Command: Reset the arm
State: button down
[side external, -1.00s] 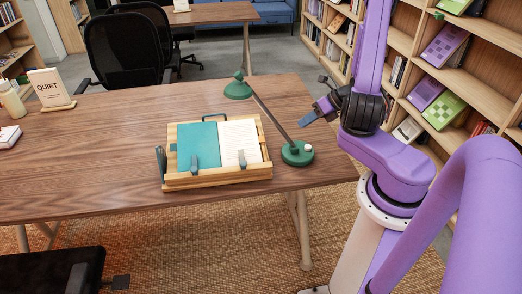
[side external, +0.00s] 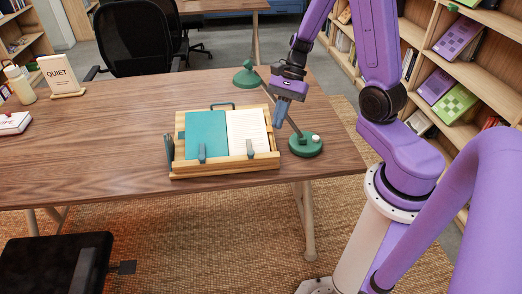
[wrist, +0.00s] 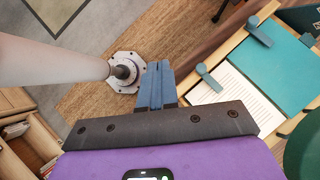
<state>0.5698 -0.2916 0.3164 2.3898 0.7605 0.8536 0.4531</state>
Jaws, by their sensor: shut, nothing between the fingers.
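My gripper (side external: 283,112) is shut and empty. It points down above the right part of the table, in front of the green lamp's arm and just right of the book stand. In the wrist view its blue fingers (wrist: 156,86) are pressed together. The wooden book stand (side external: 225,167) holds an open book with a teal cover (side external: 206,132) and a white page (side external: 247,130). Grey-blue clips stand at the stand's front edge. The stand also shows at the right of the wrist view (wrist: 222,50).
The green lamp (side external: 306,145) stands at the table's right end, close to my gripper; its shade (side external: 247,77) is farther back. A QUIET sign (side external: 60,72), a bottle (side external: 20,86) and a small white box (side external: 14,122) are at the left. Bookshelves (side external: 470,60) stand right. The table's left middle is clear.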

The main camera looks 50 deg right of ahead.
jog(key=s+a+r+n+h, duration=0.3)
jog(key=s+n, duration=0.6)
jog(key=n, duration=0.5)
jog(key=s+a+r+n+t+h, duration=0.1)
jog(key=s+a+r+n+h, duration=0.2)
jog(key=s+n, duration=0.6)
jog(key=shift+a+r+n, duration=1)
jog(key=shift+a+n, duration=0.2)
jog(key=shift+n, duration=1.4)
